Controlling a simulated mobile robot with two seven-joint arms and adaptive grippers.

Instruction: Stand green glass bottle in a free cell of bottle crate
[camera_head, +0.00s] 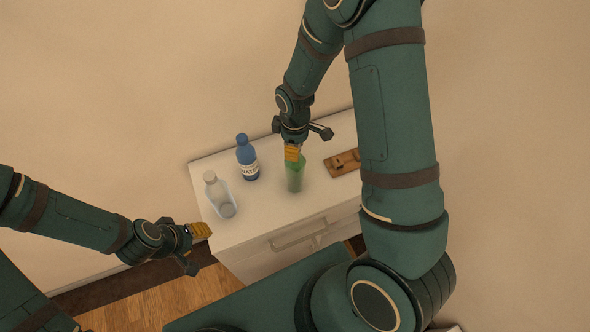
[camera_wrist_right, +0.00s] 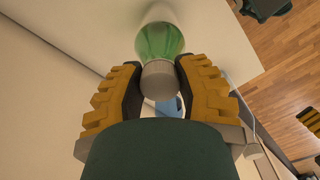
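The green glass bottle (camera_head: 295,178) is upright on the white cabinet top in the head view. Its green body (camera_wrist_right: 160,40) and grey cap also show in the right wrist view. My right gripper (camera_head: 292,152) is at the bottle's top from above, its yellow fingers on both sides of the neck and seemingly touching it. A brown wooden object (camera_head: 343,163), perhaps part of the bottle crate, lies right of the bottle; my right arm hides its right side, and I cannot make out cells. My left gripper (camera_head: 203,231) is empty, beside the cabinet's front left; its opening is unclear.
A blue bottle with a white label (camera_head: 247,158) and a clear bottle with a grey cap (camera_head: 218,194) stand on the cabinet top (camera_head: 262,214), left of the green bottle. The wall is close behind.

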